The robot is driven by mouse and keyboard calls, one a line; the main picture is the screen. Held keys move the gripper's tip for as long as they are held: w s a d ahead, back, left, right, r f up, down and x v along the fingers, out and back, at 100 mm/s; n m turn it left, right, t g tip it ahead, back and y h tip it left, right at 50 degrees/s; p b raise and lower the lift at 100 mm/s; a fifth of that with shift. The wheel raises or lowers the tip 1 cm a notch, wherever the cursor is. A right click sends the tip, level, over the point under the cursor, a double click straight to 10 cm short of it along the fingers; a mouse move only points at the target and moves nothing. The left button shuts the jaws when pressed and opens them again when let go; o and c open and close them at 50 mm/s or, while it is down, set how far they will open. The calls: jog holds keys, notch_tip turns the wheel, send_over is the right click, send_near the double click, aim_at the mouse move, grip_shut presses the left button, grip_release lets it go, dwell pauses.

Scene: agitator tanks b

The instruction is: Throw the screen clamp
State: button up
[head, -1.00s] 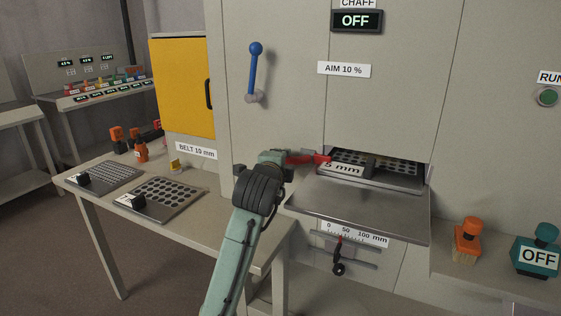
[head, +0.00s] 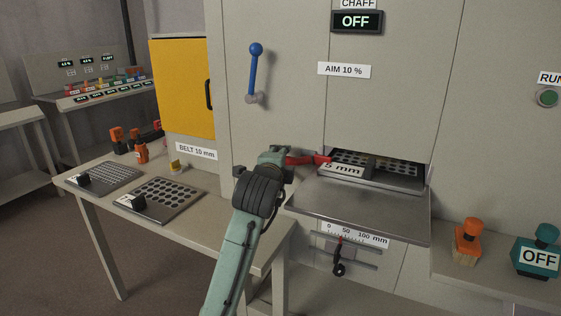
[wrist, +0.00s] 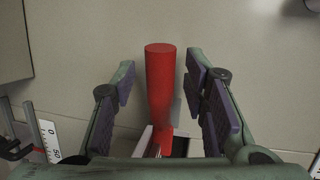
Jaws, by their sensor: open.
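The screen clamp shows as a red lever (head: 304,160) at the left side of the screen slot, lying roughly level. In the wrist view the red lever (wrist: 161,85) stands between my two purple-padded fingers, with a visible gap on each side. My gripper (wrist: 161,88) is open around it and not closed on it. In the head view my gripper (head: 274,156) is at the lever's left end, partly hidden by my wrist. A perforated screen (head: 400,167) labelled 5 mm sits in the slot beside the lever.
A metal shelf (head: 365,208) juts out below the slot, above a scale with a small black knob (head: 338,268). A blue lever (head: 254,70) is on the panel above. Two perforated screens lie on the table (head: 225,215) at left. Orange and teal switches stand at right.

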jog(key=v, duration=1.1)
jog(key=shift+s, duration=0.35)
jog(key=shift+r, duration=0.1)
